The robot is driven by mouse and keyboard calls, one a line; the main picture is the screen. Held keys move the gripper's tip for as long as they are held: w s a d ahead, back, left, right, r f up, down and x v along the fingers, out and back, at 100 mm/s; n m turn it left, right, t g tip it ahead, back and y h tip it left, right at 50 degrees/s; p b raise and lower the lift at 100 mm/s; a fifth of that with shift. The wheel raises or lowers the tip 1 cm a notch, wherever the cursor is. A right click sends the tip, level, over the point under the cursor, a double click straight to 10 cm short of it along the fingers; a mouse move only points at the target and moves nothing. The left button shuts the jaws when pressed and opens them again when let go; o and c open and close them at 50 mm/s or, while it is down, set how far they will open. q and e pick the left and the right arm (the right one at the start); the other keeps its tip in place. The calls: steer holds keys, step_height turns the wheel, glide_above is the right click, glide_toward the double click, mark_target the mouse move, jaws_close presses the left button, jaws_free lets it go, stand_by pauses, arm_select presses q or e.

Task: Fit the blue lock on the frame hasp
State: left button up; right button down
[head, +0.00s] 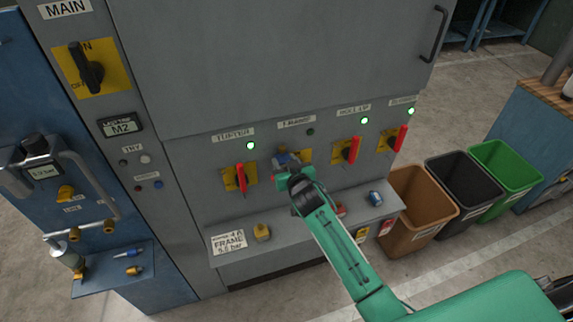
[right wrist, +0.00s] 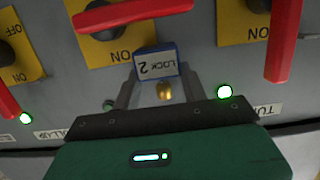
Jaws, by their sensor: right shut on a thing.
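My right gripper (head: 284,168) is in front of the second switch from the left on the grey cabinet. It is shut on the blue lock (head: 282,158). In the right wrist view the lock (right wrist: 157,62) shows a white "LOCK 2" label, upside down, between the fingers (right wrist: 163,92), with a brass part below it. Its far end is close to the yellow switch plate (right wrist: 108,50), by the red handle (right wrist: 130,14), which lies crosswise. The hasp and the lock's shackle are hidden, so I cannot tell if they engage. My left gripper is out of view.
Red handles (head: 240,178) and (head: 352,150) flank the switch. The ledge below carries a yellow lock (head: 262,232), a red item (head: 341,209), a blue item (head: 375,198) and a frame sign (head: 229,242). Brown (head: 420,205), black and green bins stand to the right.

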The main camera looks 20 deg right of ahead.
steer(key=shift+w, duration=0.35)
steer(key=c, duration=0.7)
jaws_free()
steer(key=shift+s, duration=0.15)
steer(key=shift+s, duration=0.2)
steer(key=shift+b+v, duration=1.8)
steer(key=shift+v, duration=4.8)
